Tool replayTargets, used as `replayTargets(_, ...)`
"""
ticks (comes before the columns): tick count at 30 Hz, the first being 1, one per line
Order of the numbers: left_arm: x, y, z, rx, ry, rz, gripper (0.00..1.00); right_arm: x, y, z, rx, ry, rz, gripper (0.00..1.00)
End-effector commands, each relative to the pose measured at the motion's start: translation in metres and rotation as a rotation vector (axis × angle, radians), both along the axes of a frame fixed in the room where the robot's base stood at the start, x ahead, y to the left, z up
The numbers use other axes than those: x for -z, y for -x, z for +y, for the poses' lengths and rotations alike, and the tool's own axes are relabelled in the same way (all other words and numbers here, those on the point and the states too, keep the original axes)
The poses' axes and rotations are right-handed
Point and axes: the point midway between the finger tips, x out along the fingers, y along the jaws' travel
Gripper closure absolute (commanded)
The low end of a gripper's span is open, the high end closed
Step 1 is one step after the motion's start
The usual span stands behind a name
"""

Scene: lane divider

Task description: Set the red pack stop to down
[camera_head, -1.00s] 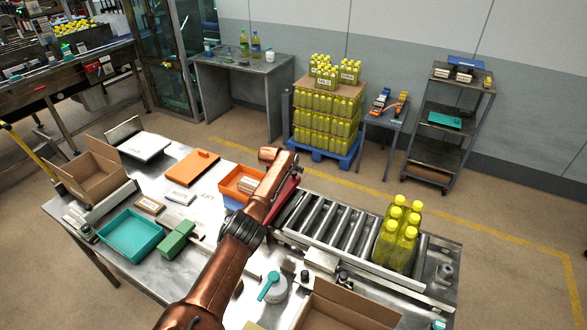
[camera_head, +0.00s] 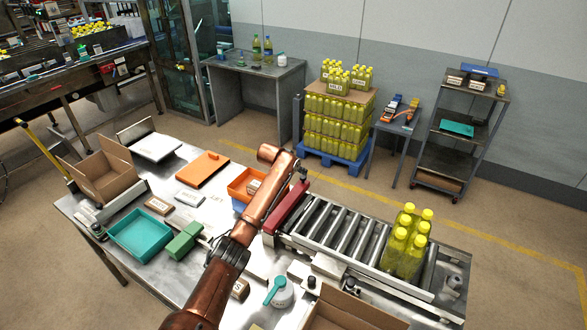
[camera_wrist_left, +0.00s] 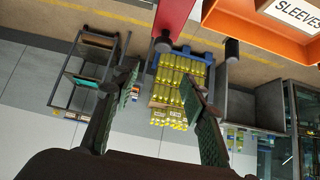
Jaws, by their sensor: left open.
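The red pack stop (camera_head: 288,207) is a red bar across the left end of the roller conveyor. My arm covers part of its left side in the head view. The stop also shows in the left wrist view (camera_wrist_left: 174,18), at the top edge, cut off by the frame. My left gripper (camera_wrist_left: 160,80) is open and empty, its two fingers apart, with the stop beyond the fingertips. In the head view its dark end (camera_head: 303,175) is by the stop's far end; I cannot tell if it touches. My right gripper is not in view.
The roller conveyor (camera_head: 338,232) carries several yellow bottles (camera_head: 406,243) at its right end. An orange bin (camera_head: 240,187) stands left of the stop, close to my arm. A teal tray (camera_head: 140,233), a green block and an open carton (camera_head: 105,175) lie further left.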

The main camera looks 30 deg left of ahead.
Motion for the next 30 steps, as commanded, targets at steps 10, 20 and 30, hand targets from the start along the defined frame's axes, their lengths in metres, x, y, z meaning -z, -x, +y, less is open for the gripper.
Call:
replayTargets(10,-0.026,0.024,-0.001,-0.001,-0.001,-0.002,0.60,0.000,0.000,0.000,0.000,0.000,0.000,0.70)
replayTargets(20,-0.027,0.025,-0.001,0.000,0.000,-0.001,0.60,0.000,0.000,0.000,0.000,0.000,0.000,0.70)
replayTargets(30,-0.026,0.024,-0.002,0.001,0.000,-0.001,0.60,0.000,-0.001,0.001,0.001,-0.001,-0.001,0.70)
